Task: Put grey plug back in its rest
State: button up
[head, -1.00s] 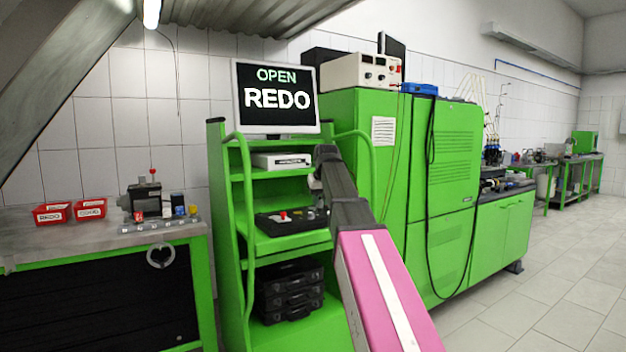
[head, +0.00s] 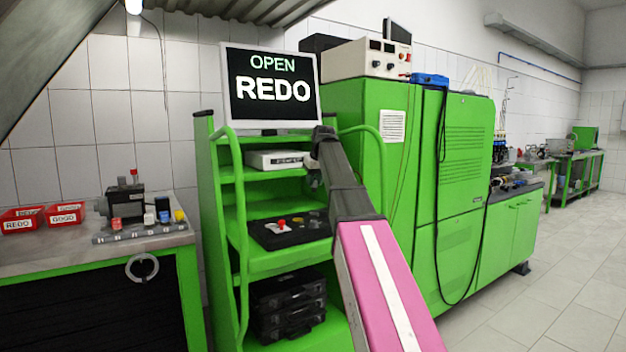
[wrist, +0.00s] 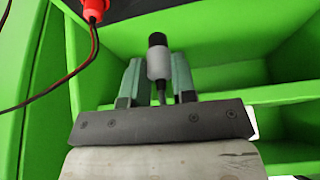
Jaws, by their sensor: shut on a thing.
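The grey plug (wrist: 158,62), with a black end, is between the two teal fingers of my gripper (wrist: 158,80) in the wrist view. The gripper is shut on it. In the head view my gripper (head: 314,178) is small and dark, in front of the green cart's shelves; the plug cannot be made out there. A rail (head: 145,232) with several marked places lies on the left bench, with red, black, blue and yellow pieces on or beside it. I cannot tell which place is the grey plug's rest.
The green cart (head: 215,240) holds a black tray (head: 262,238) and black cases (head: 288,310). A screen (head: 270,88) reads "OPEN REDO". Red bins (head: 20,222) stand on the left bench (head: 30,252). A red plug (wrist: 95,8) with cable shows in the wrist view. Floor at right is clear.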

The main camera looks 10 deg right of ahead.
jog(key=shift+f, duration=3.9)
jog(key=shift+f, duration=1.05)
jog(key=o, duration=1.3)
jog(key=shift+r, duration=0.1)
jog(key=shift+r, duration=3.9)
jog(key=shift+s, duration=0.1)
